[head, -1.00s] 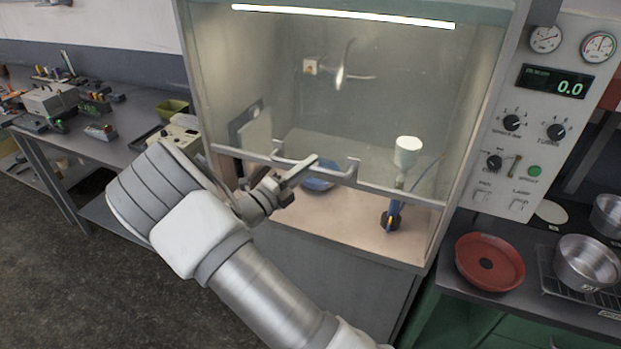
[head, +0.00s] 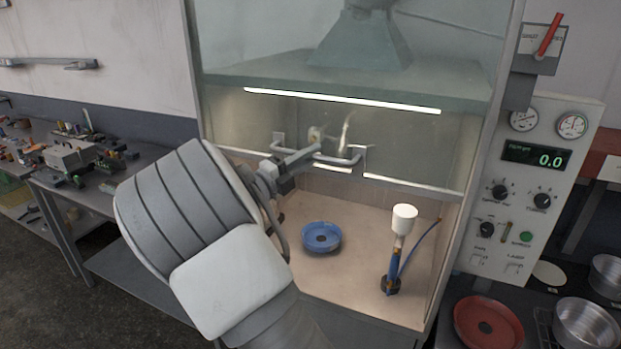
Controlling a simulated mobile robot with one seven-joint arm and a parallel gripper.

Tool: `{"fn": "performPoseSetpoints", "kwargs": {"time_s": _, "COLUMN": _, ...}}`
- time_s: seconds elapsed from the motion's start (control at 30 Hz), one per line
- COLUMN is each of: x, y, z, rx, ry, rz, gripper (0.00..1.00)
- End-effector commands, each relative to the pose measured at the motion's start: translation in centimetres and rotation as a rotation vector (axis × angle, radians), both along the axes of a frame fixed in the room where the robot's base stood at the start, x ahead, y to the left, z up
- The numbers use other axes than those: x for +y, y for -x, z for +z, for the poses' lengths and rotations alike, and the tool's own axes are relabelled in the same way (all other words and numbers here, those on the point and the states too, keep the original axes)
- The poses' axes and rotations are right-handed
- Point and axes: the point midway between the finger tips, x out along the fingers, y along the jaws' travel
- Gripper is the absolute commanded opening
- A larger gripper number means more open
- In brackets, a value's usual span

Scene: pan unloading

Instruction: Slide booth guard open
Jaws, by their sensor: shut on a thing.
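The booth guard is a clear sliding pane (head: 400,145) with a metal lower rail and a long bar handle (head: 340,160). It stands partly raised, with an open gap between its lower edge and the booth floor. My gripper (head: 312,155) is shut on the handle, left of its middle. My arm hides the booth's lower left front.
A control panel (head: 537,190) reading 0.0 is right of the booth. Below it, a red pan (head: 488,322) and metal pots (head: 585,325) sit on a counter. A cluttered workbench (head: 130,170) stands at the left. A red-handled switch (head: 548,38) is at upper right.

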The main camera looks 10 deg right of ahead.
Motion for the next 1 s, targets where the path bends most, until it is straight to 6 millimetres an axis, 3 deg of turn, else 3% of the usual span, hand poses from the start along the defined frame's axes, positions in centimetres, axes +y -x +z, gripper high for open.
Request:
{"fn": "performPoseSetpoints", "kwargs": {"time_s": 0.2, "x": 0.0, "y": 0.0, "z": 1.5, "rx": -0.003, "ry": -0.001, "rz": 0.000, "gripper": 0.00}}
{"fn": "performPoseSetpoints", "kwargs": {"time_s": 0.57, "x": 0.0, "y": 0.0, "z": 1.7, "rx": -0.002, "ry": 0.000, "rz": 0.000, "gripper": 0.00}}
{"fn": "performPoseSetpoints", "kwargs": {"time_s": 0.6, "x": 0.0, "y": 0.0, "z": 1.6, "rx": -0.002, "ry": 0.000, "rz": 0.000, "gripper": 0.23}}
{"fn": "performPoseSetpoints", "kwargs": {"time_s": 0.73, "x": 0.0, "y": 0.0, "z": 1.6, "rx": -0.001, "ry": 0.000, "rz": 0.000, "gripper": 0.46}}
{"fn": "performPoseSetpoints", "kwargs": {"time_s": 1.0, "x": 0.0, "y": 0.0, "z": 1.6, "rx": 0.000, "ry": 0.000, "rz": 0.000, "gripper": 0.47}}
